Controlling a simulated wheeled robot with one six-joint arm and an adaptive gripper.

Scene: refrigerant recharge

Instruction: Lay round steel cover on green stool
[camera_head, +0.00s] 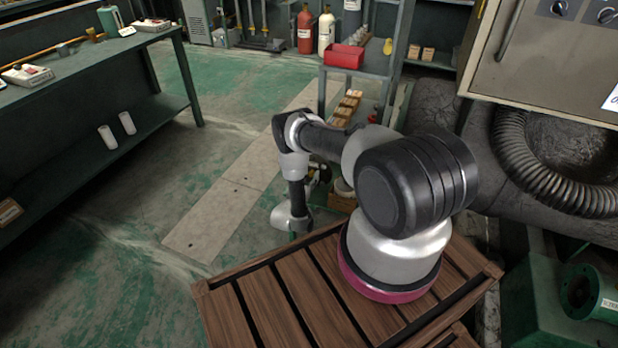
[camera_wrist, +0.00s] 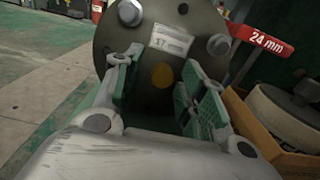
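A round dark steel cover (camera_wrist: 160,60) with bolt heads around its rim, a white label and a yellow spot fills the upper middle of the wrist view. My gripper (camera_wrist: 158,78) is open in front of it, its two green-padded fingers wide apart. The cover's face shows between and beyond the fingers; I cannot tell whether they touch it. In the head view my arm reaches away and down, and the gripper is not distinguishable there. I cannot make out a green stool in either view.
A red 24 mm tag (camera_wrist: 260,40) sticks out right of the cover, above a wooden crate (camera_wrist: 272,150) holding a round object. A dark shelf (camera_head: 372,65) with a red bin (camera_head: 344,56) stands beyond my arm. A workbench (camera_head: 85,60) is left; floor between is open.

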